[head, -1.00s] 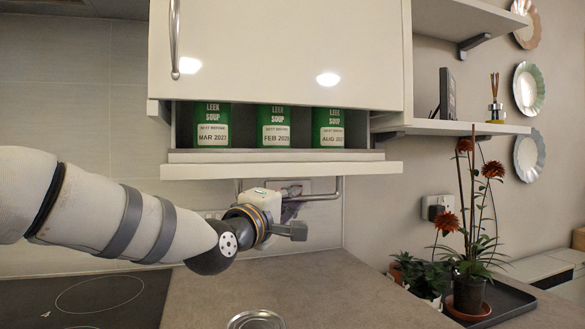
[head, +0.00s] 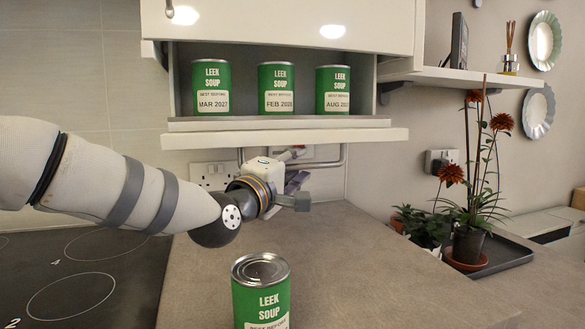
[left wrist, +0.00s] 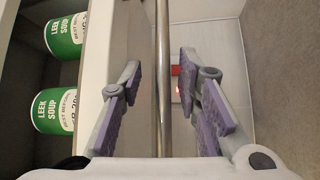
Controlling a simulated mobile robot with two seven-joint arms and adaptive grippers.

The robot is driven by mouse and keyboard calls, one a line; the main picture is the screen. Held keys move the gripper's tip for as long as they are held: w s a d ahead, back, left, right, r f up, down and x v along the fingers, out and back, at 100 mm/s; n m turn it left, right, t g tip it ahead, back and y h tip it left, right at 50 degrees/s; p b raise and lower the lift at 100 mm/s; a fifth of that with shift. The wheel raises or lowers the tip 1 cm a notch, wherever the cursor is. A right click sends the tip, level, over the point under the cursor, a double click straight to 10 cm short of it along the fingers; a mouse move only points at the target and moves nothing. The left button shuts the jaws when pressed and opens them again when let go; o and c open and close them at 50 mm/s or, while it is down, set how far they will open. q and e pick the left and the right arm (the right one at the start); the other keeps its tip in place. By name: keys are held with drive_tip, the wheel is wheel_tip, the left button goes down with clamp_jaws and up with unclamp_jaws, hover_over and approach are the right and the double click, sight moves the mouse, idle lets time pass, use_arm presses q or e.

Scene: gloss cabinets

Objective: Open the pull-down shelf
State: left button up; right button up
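The pull-down shelf (head: 280,138) hangs below the white cabinet in the head view, carrying a row of green leek soup cans. A metal handle bar (head: 343,160) runs below the shelf board. My left gripper (head: 295,188) is under the shelf, near the bar. In the left wrist view the gripper (left wrist: 162,105) has its two purple-padded fingers apart, with the bar (left wrist: 162,50) running between them. There is a gap on both sides of the bar. The shelf's white edge (left wrist: 92,45) is left of the fingers. My right gripper is not in view.
Another leek soup can (head: 261,300) stands on the counter (head: 350,260) below my gripper. The hob (head: 90,280) is at left. Wall sockets (head: 212,175) are behind. Potted red flowers (head: 468,240) stand on a tray at right. The counter's middle is mostly clear.

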use_arm(q)
drive_tip(key=v, duration=1.2)
